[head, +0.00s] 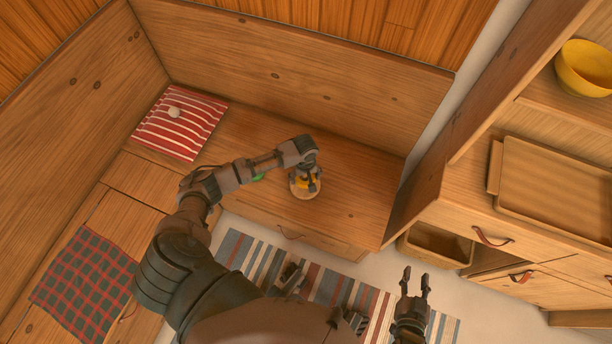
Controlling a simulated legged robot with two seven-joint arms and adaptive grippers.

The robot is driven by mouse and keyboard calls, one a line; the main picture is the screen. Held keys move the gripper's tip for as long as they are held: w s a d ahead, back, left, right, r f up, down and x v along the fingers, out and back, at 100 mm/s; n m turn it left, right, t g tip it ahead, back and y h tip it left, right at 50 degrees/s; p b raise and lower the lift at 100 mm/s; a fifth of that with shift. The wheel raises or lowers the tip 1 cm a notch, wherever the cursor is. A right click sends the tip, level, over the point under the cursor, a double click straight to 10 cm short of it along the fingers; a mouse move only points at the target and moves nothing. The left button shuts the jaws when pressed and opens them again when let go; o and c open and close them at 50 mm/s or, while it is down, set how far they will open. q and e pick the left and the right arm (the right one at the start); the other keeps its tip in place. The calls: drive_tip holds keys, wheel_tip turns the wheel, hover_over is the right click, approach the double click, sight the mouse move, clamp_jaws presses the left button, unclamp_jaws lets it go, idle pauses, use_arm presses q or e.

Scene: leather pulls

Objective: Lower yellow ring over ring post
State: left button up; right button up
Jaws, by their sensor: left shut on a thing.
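My left gripper (307,183) points down over the wooden bench top and is shut on the yellow ring (303,182). The ring is right above or at a pale round wooden base (306,194), which looks like the ring post's base. The post itself is hidden by the gripper and ring, so I cannot tell whether the ring is around it. A small green thing (258,178), mostly hidden by my left arm, lies on the bench to the left.
A red striped cushion (180,122) with a small pale ball-like thing (173,112) lies at the bench's left. The bench top right of the post is clear. A cabinet at right holds a wooden tray (560,188) and a yellow bowl (586,68). A striped rug (330,285) covers the floor.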

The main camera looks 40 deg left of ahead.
idle(0.5)
use_arm(q)
drive_tip(key=shift+f, duration=0.85)
drive_tip(key=o, duration=1)
drive_tip(key=shift+c, duration=0.2)
wheel_tip(320, 180, up, 12)
drive_tip(key=shift+f, duration=0.1)
